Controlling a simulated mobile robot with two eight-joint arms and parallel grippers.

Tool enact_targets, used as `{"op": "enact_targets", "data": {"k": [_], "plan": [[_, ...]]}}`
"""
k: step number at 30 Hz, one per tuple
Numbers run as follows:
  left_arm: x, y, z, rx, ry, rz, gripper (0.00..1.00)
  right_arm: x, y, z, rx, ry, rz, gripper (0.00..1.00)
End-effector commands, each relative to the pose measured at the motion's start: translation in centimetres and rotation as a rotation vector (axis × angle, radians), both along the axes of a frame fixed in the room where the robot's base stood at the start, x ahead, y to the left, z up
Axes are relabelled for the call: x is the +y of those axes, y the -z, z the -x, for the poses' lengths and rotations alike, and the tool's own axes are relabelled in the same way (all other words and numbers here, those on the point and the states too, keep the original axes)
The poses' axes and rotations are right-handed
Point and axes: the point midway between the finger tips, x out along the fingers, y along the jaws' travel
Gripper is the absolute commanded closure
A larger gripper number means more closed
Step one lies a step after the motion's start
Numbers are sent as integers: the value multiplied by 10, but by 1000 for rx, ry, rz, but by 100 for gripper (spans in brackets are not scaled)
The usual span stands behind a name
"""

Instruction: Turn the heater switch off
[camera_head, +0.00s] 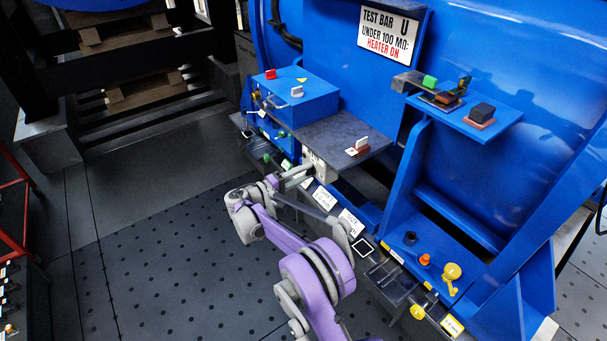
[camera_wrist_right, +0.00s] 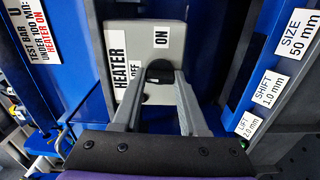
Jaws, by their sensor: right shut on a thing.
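The heater switch is a light grey plate with a black knob (camera_wrist_right: 160,68), labelled HEATER, OFF and ON in the right wrist view. In the head view its grey box (camera_head: 319,166) sits on the blue machine's front, below the dark shelf. My right gripper (camera_wrist_right: 158,80) has its fingers on either side of the knob and is shut on it. In the head view the right gripper (camera_head: 300,178) reaches the box from the left; the knob is hidden there. The knob's exact setting is hard to read. My left gripper is not in view.
A sign (camera_head: 388,33) reads TEST BAR U under 100 MΩ: HEATER ON. A blue box (camera_head: 300,100) and a dark shelf (camera_head: 335,135) with a small switch (camera_head: 358,148) stand above the gripper. White size labels (camera_wrist_right: 297,32) line the right side. Open floor (camera_head: 150,250) lies left.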

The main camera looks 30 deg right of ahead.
Motion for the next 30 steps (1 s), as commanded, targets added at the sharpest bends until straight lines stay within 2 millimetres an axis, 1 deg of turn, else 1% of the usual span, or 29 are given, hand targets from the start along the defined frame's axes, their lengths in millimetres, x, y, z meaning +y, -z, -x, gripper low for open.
{"op": "enact_targets", "data": {"k": [7,21,22,26,27,30], "plan": [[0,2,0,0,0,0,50,1,1,0,60,2,3,100],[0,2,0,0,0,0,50,1,1,0,70,2,3,100],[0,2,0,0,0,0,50,1,1,0,70,2,3,52],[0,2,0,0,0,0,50,0,1,0,70,1,3,29],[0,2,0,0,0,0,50,0,1,0,70,1,4,28],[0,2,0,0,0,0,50,0,1,0,69,1,4,28]]}}
